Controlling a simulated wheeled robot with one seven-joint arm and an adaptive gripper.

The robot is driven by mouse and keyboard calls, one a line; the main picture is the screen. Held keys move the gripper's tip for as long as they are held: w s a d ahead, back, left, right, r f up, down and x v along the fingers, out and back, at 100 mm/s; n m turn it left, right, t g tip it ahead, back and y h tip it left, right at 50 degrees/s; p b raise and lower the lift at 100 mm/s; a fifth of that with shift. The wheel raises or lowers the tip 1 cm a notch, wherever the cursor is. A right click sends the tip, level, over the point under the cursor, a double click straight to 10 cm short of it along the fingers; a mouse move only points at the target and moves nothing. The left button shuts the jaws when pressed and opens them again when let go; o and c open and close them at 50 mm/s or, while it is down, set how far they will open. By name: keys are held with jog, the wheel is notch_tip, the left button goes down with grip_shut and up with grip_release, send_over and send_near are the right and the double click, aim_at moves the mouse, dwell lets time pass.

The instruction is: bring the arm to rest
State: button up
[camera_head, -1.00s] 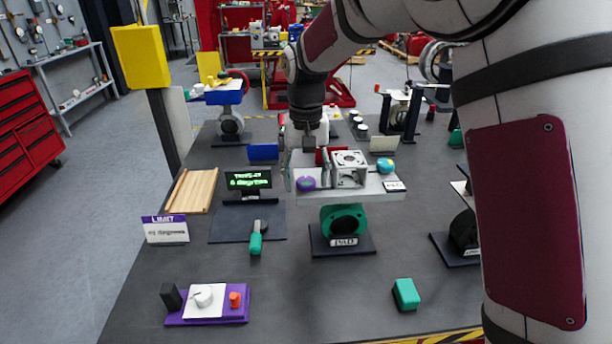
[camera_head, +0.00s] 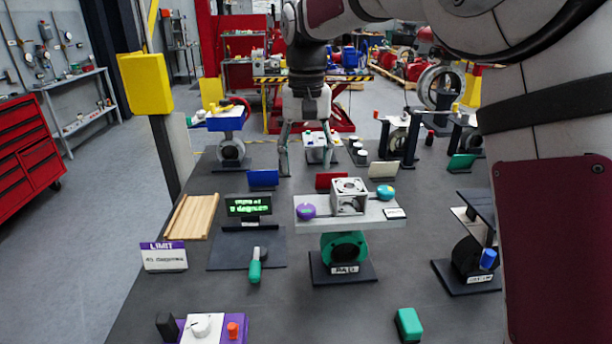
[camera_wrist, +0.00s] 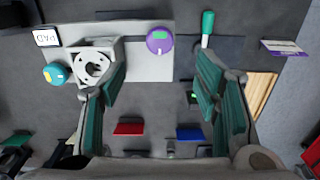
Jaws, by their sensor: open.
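My gripper (camera_head: 308,168) is open and empty, with its fingers pointing down above the far side of the workbench. In the wrist view its green-padded fingers (camera_wrist: 158,80) are spread wide with nothing between them. The white actuator bracket (camera_head: 348,196) stands on a light plate (camera_head: 375,214) above a green valve body (camera_head: 343,247). A purple knob (camera_head: 306,211) and a teal knob with a yellow mark (camera_head: 385,192) sit on either side of the bracket. My gripper is apart from all of them, behind and above the plate.
A small display (camera_head: 248,206), a wooden tray (camera_head: 191,217) and a LIMIT sign (camera_head: 164,257) stand left. Blue (camera_head: 263,179), red (camera_head: 330,180) and cream (camera_head: 382,170) holders are near the gripper. A yellow box on a post (camera_head: 146,83) rises at left. Space above the plate is clear.

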jog(key=shift+r, duration=0.4)
jog(key=s+d+r+t, duration=0.1)
jog(key=s+d+r, duration=0.2)
jog(key=s+d, duration=0.3)
jog(key=s+d+r+t, duration=0.2)
jog(key=s+d+r, duration=0.1)
jog(key=s, duration=0.6)
jog(key=s+d+f+t, duration=0.1)
jog(key=s+d+f, duration=0.1)
jog(key=s, duration=0.5)
jog(key=s+d+f+t, duration=0.1)
jog(key=s+d+f, duration=0.2)
jog(key=s, duration=0.4)
jog(key=shift+s+d+f+t, duration=0.2)
jog(key=shift+f+t, duration=0.1)
jog(key=shift+f, duration=0.3)
